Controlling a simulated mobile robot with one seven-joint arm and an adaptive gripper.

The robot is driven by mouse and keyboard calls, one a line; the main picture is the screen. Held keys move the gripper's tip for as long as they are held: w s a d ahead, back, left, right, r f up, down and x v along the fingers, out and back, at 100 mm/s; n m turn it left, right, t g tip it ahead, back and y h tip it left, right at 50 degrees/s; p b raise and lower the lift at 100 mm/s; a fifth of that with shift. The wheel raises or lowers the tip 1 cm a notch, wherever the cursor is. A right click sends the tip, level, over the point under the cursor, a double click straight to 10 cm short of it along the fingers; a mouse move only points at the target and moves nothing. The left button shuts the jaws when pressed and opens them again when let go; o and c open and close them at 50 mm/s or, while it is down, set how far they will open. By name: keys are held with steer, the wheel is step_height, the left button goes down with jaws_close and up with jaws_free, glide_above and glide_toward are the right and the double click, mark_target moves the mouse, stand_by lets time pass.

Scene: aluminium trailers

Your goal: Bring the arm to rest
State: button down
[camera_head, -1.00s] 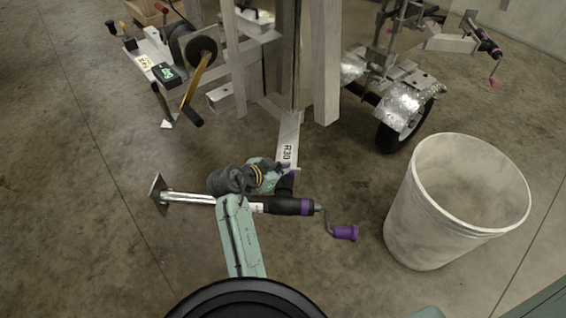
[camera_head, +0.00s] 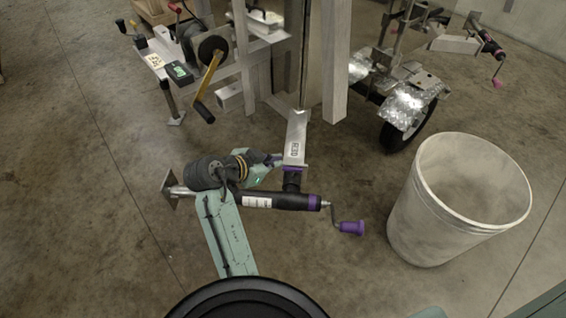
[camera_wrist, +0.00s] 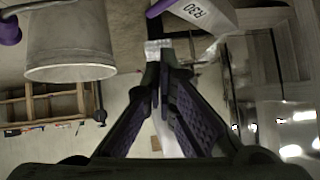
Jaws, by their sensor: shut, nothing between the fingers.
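My arm reaches up from the bottom of the head view, and its dark wrist joint is bent to the right. My gripper (camera_head: 275,160) is small there, close beside the trailer drawbar marked R30 (camera_head: 296,140). Whether they touch cannot be told. In the wrist view my gripper (camera_wrist: 158,48) has its dark fingertips together with nothing held. The R30 drawbar (camera_wrist: 195,14) shows just beyond the tips.
A jack (camera_head: 285,201) with a purple crank handle (camera_head: 351,228) lies across the drawbar end, partly behind my arm. A pale bin (camera_head: 450,205) stands at the right. Trailer frames and a wheel (camera_head: 408,128) fill the back. The left floor is clear.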

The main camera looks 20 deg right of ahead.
steer(key=shift+s+a+r, duration=0.25)
steer(key=shift+a+r, duration=0.1)
steer(key=shift+a, duration=0.05)
